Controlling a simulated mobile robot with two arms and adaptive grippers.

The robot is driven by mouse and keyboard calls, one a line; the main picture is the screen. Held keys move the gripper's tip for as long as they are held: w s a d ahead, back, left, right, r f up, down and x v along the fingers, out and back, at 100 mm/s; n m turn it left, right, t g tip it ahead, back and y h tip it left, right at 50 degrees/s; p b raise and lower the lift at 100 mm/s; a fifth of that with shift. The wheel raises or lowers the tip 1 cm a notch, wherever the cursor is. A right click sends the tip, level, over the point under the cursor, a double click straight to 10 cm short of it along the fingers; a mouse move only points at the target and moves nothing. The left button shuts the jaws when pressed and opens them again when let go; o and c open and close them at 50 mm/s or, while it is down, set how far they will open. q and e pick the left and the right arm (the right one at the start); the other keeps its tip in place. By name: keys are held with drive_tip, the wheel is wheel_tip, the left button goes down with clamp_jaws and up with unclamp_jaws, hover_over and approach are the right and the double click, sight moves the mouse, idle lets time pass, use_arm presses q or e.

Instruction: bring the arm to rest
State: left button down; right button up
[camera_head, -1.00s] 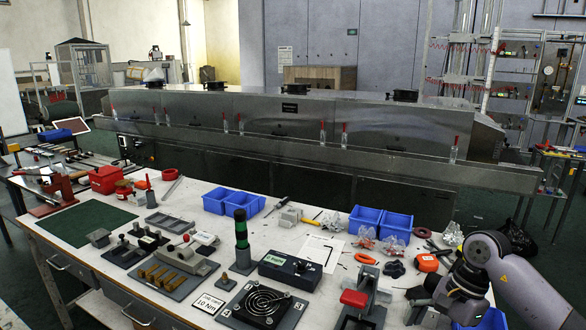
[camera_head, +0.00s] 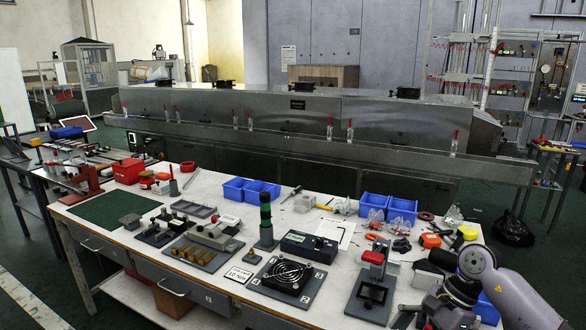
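My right arm (camera_head: 490,285) comes in from the lower right corner, bent, with its grey elbow over the right end of the workbench (camera_head: 215,185). Its dark wrist joints reach down to the bottom edge of the picture, in front of a blue bin (camera_head: 487,308). The fingers of my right gripper do not show. I cannot tell whether that gripper holds anything. My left arm and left gripper are not in view.
The bench carries a green-and-black signal tower (camera_head: 266,222), a fan unit (camera_head: 287,276), a red-topped fixture (camera_head: 372,285) and blue bins (camera_head: 250,190). A long steel tunnel dryer (camera_head: 290,125) stands behind. Floor shows at lower left.

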drive_tip(key=w+a+f+m+t+y, duration=0.2)
drive_tip(key=a+f+m+t+y, duration=0.1)
drive_tip(key=a+f+m+y, duration=0.4)
drive_tip(key=w+a+f+m+t+y, duration=0.3)
drive_tip(key=a+m+t, duration=0.15)
drive_tip(key=m, duration=0.45)
drive_tip(key=s+d+f+m+t+h, duration=0.1)
drive_tip(key=d+f+m+t+h, duration=0.2)
drive_tip(key=f+m, duration=0.6)
drive_tip(key=s+d+f+m+t+h, duration=0.1)
drive_tip(key=d+f+m+t+h, duration=0.25)
drive_tip(key=f+m, duration=0.5)
drive_tip(key=s+d+f+m+g+h, duration=0.2)
drive_tip(key=s+d+f+m+h, duration=0.1)
drive_tip(key=s+f+m, duration=0.45)
drive_tip(key=s+d+f+m+g+h, duration=0.2)
drive_tip(key=s+f+m+h, duration=0.25)
drive_tip(key=s+f, duration=0.55)
drive_tip(key=s+f+m+g, duration=0.3)
drive_tip(key=s+f+m, duration=0.1)
drive_tip(key=s, duration=0.9)
drive_tip(key=s+a+f+m+g+h, duration=0.1)
drive_tip(key=s+f+m+g, duration=0.3)
drive_tip(key=s, duration=1)
wheel_tip(320, 180, down, 3)
drive_tip(key=shift+s+r, duration=0.1)
drive_tip(key=shift+s, duration=0.1)
drive_tip(key=shift+m, duration=0.25)
